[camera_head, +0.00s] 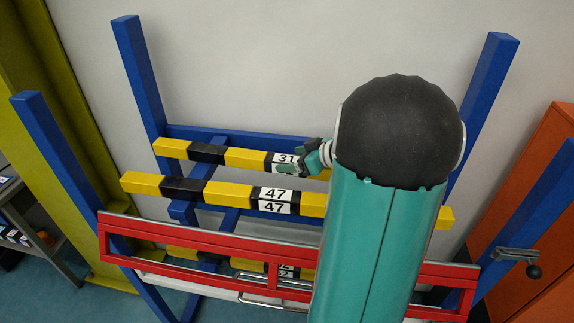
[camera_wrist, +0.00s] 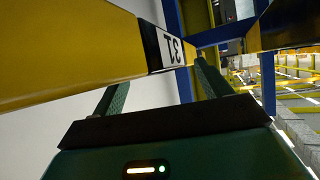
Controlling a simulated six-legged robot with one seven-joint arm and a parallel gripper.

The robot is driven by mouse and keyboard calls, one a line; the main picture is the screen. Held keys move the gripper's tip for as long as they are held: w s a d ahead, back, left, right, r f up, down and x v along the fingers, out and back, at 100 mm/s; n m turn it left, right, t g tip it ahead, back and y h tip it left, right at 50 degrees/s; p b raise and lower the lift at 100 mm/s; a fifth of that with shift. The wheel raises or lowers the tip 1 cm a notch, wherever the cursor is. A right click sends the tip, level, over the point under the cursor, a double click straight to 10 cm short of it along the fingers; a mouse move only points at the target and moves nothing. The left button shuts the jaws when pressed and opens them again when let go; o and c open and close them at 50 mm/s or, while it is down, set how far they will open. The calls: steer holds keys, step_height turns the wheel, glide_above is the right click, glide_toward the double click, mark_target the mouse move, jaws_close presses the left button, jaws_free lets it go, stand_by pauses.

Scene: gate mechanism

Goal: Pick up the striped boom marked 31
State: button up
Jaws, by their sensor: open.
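The striped boom marked 31 (camera_head: 245,157) is yellow and black and lies across the back of the blue frame. Its white label 31 shows at its middle, and its right part is hidden behind my arm. My gripper (camera_head: 299,161) is open beside this label. In the wrist view, the boom (camera_wrist: 70,55) runs across the upper left, with its label upside down. The fingers of my gripper (camera_wrist: 160,80) stand apart near the labelled black section. The left fingertip meets the boom's edge in the picture; I cannot tell whether either finger touches it.
A similar boom marked 47 (camera_head: 228,195) lies in front and lower. A red gate frame (camera_head: 190,251) crosses the front, partly hiding another striped boom. Blue posts (camera_head: 140,80) stand on both sides. An orange cabinet (camera_head: 530,210) is at right; a pale wall is behind.

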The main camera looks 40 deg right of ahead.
steer(key=shift+w+a+f, duration=0.15)
steer(key=shift+w+f, duration=0.15)
steer(key=shift+w, duration=0.2)
steer(key=shift+c, duration=0.5)
jaws_close()
